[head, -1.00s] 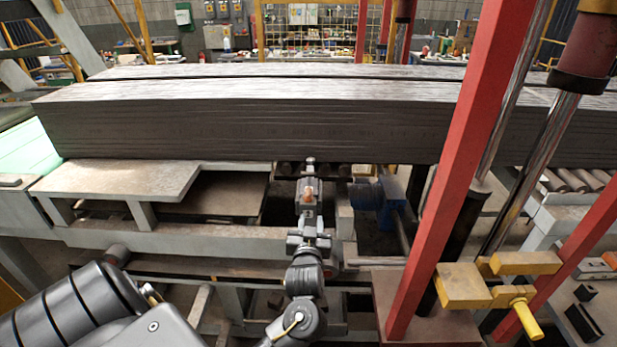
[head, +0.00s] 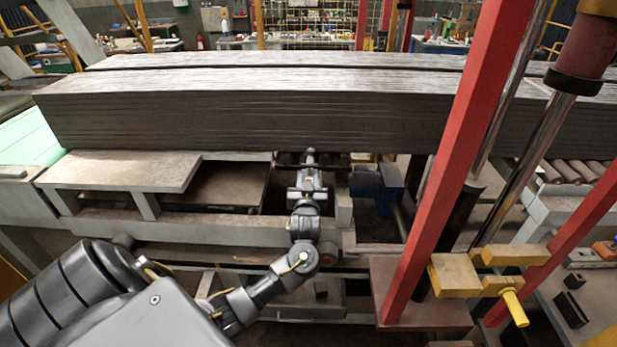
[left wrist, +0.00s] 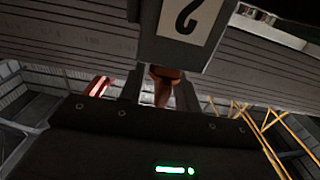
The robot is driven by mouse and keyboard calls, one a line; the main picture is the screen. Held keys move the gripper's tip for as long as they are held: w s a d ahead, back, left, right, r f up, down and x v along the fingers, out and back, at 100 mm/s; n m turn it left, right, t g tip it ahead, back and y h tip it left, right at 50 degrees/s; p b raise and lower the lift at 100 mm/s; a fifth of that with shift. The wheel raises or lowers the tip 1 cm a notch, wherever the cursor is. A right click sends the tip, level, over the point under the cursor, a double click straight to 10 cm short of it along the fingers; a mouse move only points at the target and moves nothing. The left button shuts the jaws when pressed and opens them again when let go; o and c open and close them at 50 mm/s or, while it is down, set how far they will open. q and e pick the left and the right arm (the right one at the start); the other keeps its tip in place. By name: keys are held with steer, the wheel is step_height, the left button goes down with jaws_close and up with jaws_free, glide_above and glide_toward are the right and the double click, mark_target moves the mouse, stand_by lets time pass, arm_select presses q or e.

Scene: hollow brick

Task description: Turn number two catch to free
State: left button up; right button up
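A plate with a black number 2 (left wrist: 188,18) is on a grey block in the left wrist view. Below it hangs an orange-brown catch (left wrist: 163,84), pointing down. My left gripper (left wrist: 160,94) has its two dark fingers on either side of the catch. A gap shows between the left finger and the catch; the right finger is close to it, and I cannot tell if they touch. In the head view my left gripper (head: 310,157) is at the lower front edge of the long grey slab stack (head: 240,122), where the catch is not distinguishable. My right gripper is out of view.
A red post (head: 455,165) and a yellow clamp block (head: 455,274) stand to the right. A grey metal bench (head: 120,172) lies to the left under the slabs. A blue part (head: 375,188) is just right of the gripper.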

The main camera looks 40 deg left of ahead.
arm_select(q)
steer(key=shift+w+a, duration=0.25)
steer(key=shift+w, duration=0.05)
steer(key=shift+c, duration=0.3)
jaws_close()
